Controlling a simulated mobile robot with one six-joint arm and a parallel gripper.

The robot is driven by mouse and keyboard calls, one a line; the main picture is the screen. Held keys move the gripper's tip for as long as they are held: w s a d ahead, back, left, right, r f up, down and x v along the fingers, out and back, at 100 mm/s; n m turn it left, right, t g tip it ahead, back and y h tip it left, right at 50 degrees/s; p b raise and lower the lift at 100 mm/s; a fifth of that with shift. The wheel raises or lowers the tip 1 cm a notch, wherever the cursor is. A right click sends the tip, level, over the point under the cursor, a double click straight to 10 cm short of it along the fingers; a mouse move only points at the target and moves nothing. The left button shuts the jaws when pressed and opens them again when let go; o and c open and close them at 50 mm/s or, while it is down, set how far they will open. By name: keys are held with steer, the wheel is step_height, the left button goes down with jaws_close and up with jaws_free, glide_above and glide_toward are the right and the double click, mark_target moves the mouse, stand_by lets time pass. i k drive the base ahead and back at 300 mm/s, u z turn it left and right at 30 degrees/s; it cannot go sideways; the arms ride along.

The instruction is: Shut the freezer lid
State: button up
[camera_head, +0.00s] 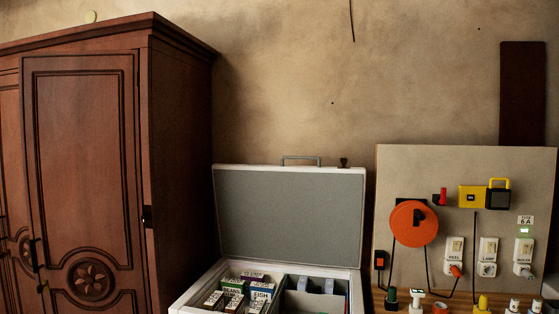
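The freezer lid (289,219) stands raised, almost upright, at the back of the white chest freezer (190,299). Its grey inner face with a white rim faces me. A grey handle (301,159) shows above its top edge, with a small dark knob or catch to the right of it. The freezer is open and its lower part is cut off by the bottom of the picture. Inside, boxed goods (236,288) fill the left part and several items sit in the right part behind a divider. My gripper is not in view.
A tall dark wooden wardrobe (85,170) stands close on the left of the freezer. On the right, a board (450,165) carries an orange reel (410,223), switches, sockets and cables. Several small coloured plugs stand along its bottom. The wall above the lid is clear.

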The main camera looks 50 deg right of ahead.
mark_target(310, 215)
steer(key=u, duration=1.1)
steer(key=k, duration=1.2)
steer(key=u, duration=0.2)
steer(key=k, duration=0.2)
steer(key=z, duration=2.5)
steer(key=i, duration=0.1)
steer(key=u, duration=1.1)
